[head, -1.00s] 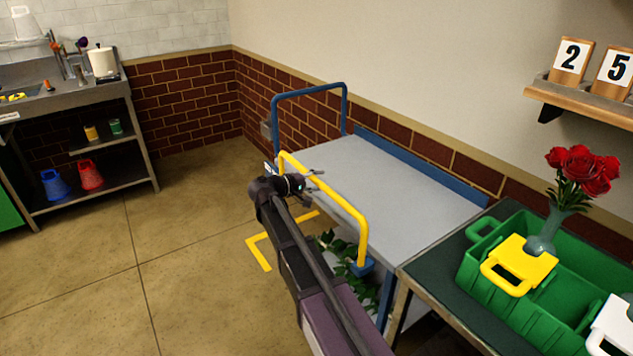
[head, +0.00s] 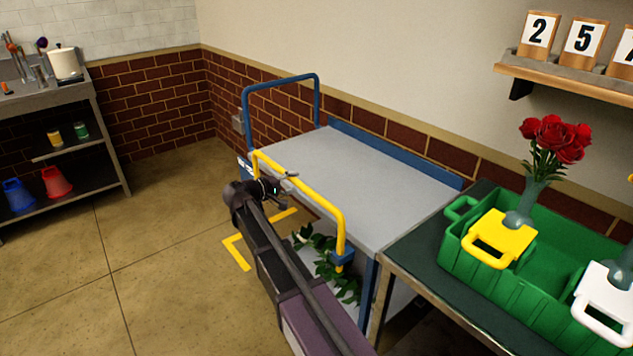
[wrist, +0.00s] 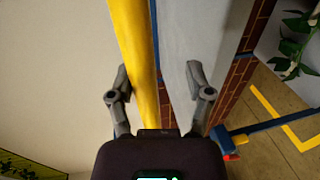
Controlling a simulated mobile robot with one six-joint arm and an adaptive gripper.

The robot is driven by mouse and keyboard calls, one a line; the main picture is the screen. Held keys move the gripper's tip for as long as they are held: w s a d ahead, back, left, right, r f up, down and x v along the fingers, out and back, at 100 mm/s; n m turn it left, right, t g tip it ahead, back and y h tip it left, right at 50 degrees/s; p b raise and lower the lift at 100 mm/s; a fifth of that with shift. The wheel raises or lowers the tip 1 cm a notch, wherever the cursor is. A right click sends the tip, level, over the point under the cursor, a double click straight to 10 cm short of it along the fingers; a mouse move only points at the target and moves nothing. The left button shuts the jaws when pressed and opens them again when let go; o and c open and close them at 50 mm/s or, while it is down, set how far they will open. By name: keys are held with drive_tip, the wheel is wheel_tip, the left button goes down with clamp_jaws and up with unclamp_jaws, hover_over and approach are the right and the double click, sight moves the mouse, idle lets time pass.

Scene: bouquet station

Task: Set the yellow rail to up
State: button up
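The yellow rail (head: 300,180) is a bent tube on the near long side of a grey-topped cart (head: 370,185). It rises above the cart's edge from a blue bracket (head: 343,257); its far foot is partly hidden. My gripper (head: 284,184) is at the rail's far half, on its near side. In the wrist view, my gripper (wrist: 160,88) has its fingers spread wide. The yellow rail (wrist: 137,65) runs lengthwise between them, closer to the left finger. The fingers are not closed on it; I cannot tell whether they touch it.
A blue frame (head: 282,82) stands at the cart's far end. Green leaves (head: 325,255) show below the rail. To the right, a green crate (head: 480,270) sits on a bench, with red roses (head: 555,138) in a vase. Open floor (head: 165,260) lies left of the cart.

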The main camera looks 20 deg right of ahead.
drive_tip(key=shift+f+b, duration=4.35)
drive_tip(key=shift+f, duration=0.3)
drive_tip(key=p+v, duration=0.3)
drive_tip(key=v, duration=1)
drive_tip(key=s+d+r+m+g+y+p, duration=0.3)
drive_tip(key=s+d+r+y+p, duration=0.6)
drive_tip(key=p, duration=1.3)
drive_tip(key=s+d+r+g+y+p, duration=0.1)
drive_tip(key=s+r+y+p, duration=0.1)
drive_tip(key=s+r+p, duration=0.4)
drive_tip(key=s+d+r+m+g+y+p, duration=0.1)
drive_tip(key=s+d+r+g+y+p, duration=0.1)
drive_tip(key=s+r+p, duration=0.5)
wheel_tip(320, 180, up, 5)
drive_tip(key=p, duration=0.6)
drive_tip(key=shift+y, duration=0.4)
